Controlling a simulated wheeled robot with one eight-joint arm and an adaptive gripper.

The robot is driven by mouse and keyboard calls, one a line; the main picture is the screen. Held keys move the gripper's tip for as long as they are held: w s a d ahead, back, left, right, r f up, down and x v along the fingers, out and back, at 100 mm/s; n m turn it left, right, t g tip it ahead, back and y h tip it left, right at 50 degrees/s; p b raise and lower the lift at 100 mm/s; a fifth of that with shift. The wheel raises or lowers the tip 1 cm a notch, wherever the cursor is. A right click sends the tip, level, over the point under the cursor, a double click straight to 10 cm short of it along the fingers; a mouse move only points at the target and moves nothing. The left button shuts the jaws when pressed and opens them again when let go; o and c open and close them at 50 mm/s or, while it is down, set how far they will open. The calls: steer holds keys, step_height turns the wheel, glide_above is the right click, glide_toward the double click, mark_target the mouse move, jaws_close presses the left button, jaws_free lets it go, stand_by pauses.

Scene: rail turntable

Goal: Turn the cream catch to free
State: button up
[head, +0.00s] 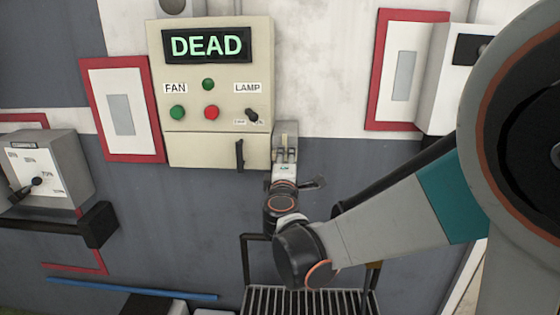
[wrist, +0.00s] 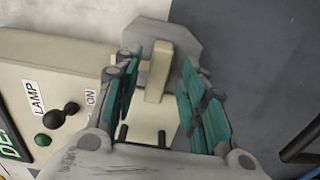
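The cream catch (wrist: 157,72) is a short upright bar in the wrist view, in front of a grey plate (wrist: 178,38) and a cream base. My gripper (wrist: 161,66) is open, with one teal-padded finger on each side of the catch.
The cream panel (head: 190,145) has a lit display (head: 207,44) reading DEAD, FAN and LAMP controls, and a black handle (head: 239,155) left of my gripper. A dark rail and rack (head: 305,300) stand below my arm. A grey box (head: 45,165) is at the left.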

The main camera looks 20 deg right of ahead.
steer(key=v, duration=0.6)
steer(key=shift+s, duration=0.35)
steer(key=s+d+f+m+g+b, duration=0.3)
steer(key=s+d+f+m+g, duration=0.3)
steer(key=s+d+m, duration=0.3)
steer(key=s+a+f+m+g+y+b, duration=0.1)
steer(key=s+a+f+m+g+y, duration=0.1)
steer(key=s, duration=0.6)
steer(key=s+a+f+m+g+y+b, duration=0.1)
steer(key=s+a+f+m+g+y, duration=0.1)
steer(key=s+a+f, duration=0.3)
steer(key=s+f+m+y, duration=0.1)
steer(key=s+f, duration=0.1)
steer(key=s, duration=0.2)
steer(key=shift+a+y, duration=0.15)
steer(key=shift+y, duration=0.15)
steer(key=shift+f, duration=0.1)
steer(key=shift+c, duration=0.4)
